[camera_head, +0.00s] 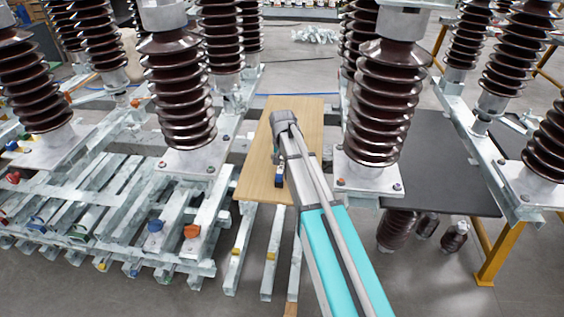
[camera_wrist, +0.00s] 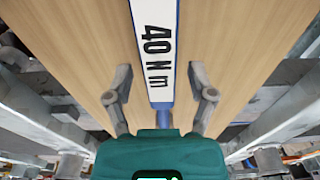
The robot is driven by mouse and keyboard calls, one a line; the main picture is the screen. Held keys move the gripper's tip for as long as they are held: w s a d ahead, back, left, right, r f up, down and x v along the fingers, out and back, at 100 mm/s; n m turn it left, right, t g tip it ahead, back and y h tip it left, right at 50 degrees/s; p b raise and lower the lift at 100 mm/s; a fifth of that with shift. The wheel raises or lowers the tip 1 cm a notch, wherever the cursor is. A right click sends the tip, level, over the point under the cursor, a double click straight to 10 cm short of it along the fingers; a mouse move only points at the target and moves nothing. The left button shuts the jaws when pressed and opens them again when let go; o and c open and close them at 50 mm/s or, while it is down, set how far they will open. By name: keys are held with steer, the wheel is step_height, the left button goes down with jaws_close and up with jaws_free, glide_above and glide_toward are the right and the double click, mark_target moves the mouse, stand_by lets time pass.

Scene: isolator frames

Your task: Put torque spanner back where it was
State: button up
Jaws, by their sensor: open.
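The torque spanner (camera_wrist: 155,45) shows in the wrist view as a long white bar with blue edges, marked "40 N m". It runs down the middle of the picture over a wooden board (camera_wrist: 85,45). My gripper (camera_wrist: 160,85) is open, with one grey finger on each side of the bar. Neither finger appears to touch the bar. The bar's upper end is out of the picture, and its lower end meets the teal body at the bottom. In the head view my arm reaches over the board (camera_head: 258,165) and hides most of the spanner.
Tall brown ribbed insulators (camera_head: 180,95) stand on metal frames to the left, with another insulator (camera_head: 382,105) close to the right of my arm. A dark tabletop (camera_head: 435,165) lies further right. Metal beams (camera_wrist: 40,110) run below the board. Bare wood shows behind my arm's end.

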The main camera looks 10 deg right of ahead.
step_height(320, 180, up, 12)
steer(key=s+p, duration=0.1)
steer(key=p, duration=1)
steer(key=shift+a+p, duration=0.15)
steer(key=shift+p, duration=0.25)
stand_by(0.3)
steer(key=s+d+n+g, duration=0.1)
steer(key=s+n, duration=0.2)
steer(key=s, duration=2.1)
steer(key=shift+d+n, duration=0.15)
steer(key=shift+n, duration=0.25)
steer(key=shift+s, duration=0.1)
steer(key=shift+r+p, duration=0.45)
